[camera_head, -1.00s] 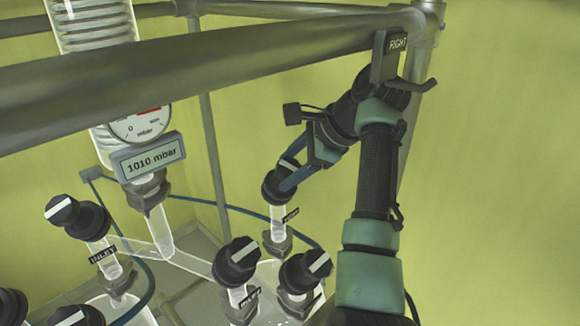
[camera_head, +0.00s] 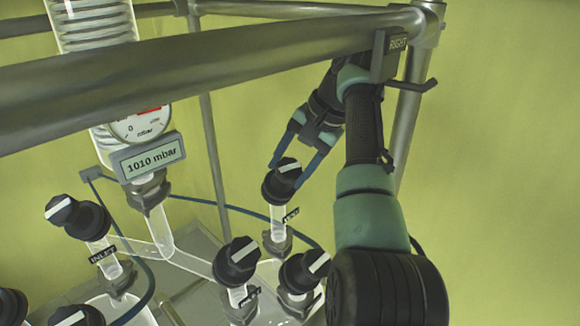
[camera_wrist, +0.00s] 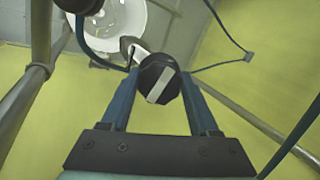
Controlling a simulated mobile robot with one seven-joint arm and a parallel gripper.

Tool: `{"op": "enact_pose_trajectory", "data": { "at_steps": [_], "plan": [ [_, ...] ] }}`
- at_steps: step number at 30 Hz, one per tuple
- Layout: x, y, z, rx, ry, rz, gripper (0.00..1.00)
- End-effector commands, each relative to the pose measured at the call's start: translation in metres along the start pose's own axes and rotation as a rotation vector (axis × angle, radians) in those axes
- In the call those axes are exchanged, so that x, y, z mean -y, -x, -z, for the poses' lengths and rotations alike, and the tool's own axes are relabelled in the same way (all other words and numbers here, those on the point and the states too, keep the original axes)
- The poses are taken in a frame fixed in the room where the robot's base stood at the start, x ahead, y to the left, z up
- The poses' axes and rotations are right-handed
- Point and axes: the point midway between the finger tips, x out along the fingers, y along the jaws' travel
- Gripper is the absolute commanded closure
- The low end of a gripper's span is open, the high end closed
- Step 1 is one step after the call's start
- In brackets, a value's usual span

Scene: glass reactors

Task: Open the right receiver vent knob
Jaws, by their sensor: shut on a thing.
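The vent knob (camera_head: 282,181) is a black round knob with a white bar on top. It sits on a short glass neck with a small label that is hard to read, behind the other knobs. My gripper (camera_head: 288,173) reaches down to it from the upper right, with one blue finger on each side. In the wrist view the same knob (camera_wrist: 158,80) sits between the tips of my gripper (camera_wrist: 159,76), its white bar slanting. The fingers are shut on the knob, which is still on its neck.
Other black knobs stand in front: an INLET knob (camera_head: 78,215), a middle knob (camera_head: 237,262) and a right knob (camera_head: 304,270). A pressure display (camera_head: 150,157) reads 1010 mbar.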

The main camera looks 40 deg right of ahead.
Motion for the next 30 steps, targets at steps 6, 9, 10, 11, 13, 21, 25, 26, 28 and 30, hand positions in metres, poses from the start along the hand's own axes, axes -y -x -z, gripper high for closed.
{"op": "enact_pose_trajectory", "data": {
  "at_steps": [6,9,10,11,13,21,25,26,28,30],
  "plan": [
    [0.0009,0.0013,0.0004,-0.003,0.199,-0.055,0.94],
    [0.0010,0.0013,0.0004,-0.003,0.290,-0.080,0.94],
    [0.0010,0.0014,0.0005,-0.004,0.318,-0.087,0.94],
    [0.0009,0.0015,0.0006,-0.004,0.346,-0.095,0.94],
    [0.0009,0.0014,0.0007,-0.005,0.410,-0.113,0.94],
    [0.0007,0.0011,0.0008,-0.006,0.656,-0.182,0.94],
    [0.0009,0.0010,0.0007,-0.006,0.776,-0.214,0.94],
    [0.0010,0.0010,0.0007,-0.006,0.803,-0.222,0.94],
    [0.0012,0.0012,0.0008,-0.007,0.868,-0.240,0.94],
    [0.0010,0.0010,0.0008,-0.007,0.932,-0.258,0.94]
  ]
}}
